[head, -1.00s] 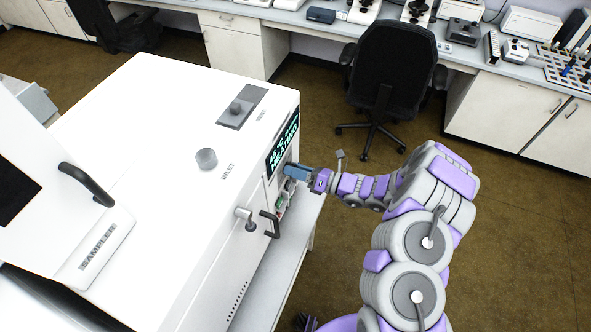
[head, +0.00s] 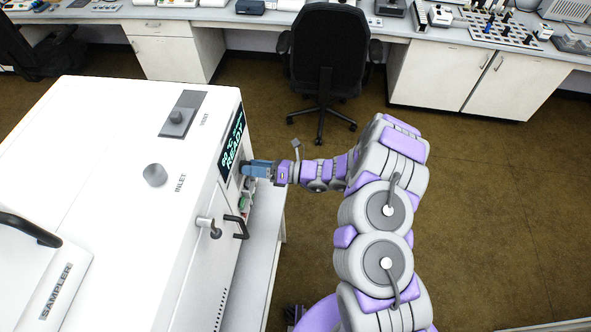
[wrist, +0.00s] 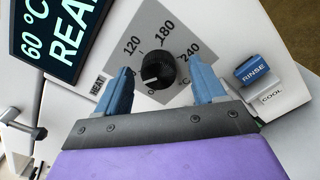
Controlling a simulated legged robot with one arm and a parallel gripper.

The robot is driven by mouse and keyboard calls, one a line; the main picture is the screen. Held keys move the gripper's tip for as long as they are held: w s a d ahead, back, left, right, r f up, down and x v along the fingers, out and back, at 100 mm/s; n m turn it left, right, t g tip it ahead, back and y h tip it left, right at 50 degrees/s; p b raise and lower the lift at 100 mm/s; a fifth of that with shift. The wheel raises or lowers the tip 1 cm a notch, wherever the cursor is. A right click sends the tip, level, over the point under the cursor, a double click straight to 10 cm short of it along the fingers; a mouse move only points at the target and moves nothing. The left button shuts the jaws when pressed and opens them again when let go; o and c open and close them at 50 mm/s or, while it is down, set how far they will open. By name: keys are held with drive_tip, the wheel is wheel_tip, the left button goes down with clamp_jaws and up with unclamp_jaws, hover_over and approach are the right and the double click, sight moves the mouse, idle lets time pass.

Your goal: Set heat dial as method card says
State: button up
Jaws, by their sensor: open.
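The black heat dial (wrist: 158,70) sits on a grey scale plate marked 120, 180 and 240 in the wrist view. Its white pointer line faces the lower left, toward the partly hidden low end of the scale. My gripper (wrist: 162,80) is open, with one blue finger on each side of the dial and gaps between. In the head view my gripper (head: 247,168) is at the machine's front panel and hides the dial. The display (wrist: 62,30) shows 60 °C and READY; it also shows in the head view (head: 232,143). I see no method card.
A black door handle (head: 237,227) and a small lever (head: 208,226) are below the panel. An office chair (head: 324,55) stands behind; the floor at right is clear.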

drive_tip(key=s+d, duration=0.1)
drive_tip(key=d, duration=1.5)
drive_tip(key=shift+d+p, duration=0.2)
drive_tip(key=shift+p, duration=0.15)
drive_tip(key=s+a+r+n+g+h+b, duration=0.4)
drive_tip(key=s+r+n+g+h, duration=0.3)
drive_tip(key=s+r+n, duration=0.8)
drive_tip(key=s+d+n+t+h+b, duration=0.4)
drive_tip(key=s+d+n+h, duration=0.7)
drive_tip(key=s+d, duration=0.6)
drive_tip(key=shift+s+d+n, duration=0.35)
drive_tip(key=shift+n, duration=0.25)
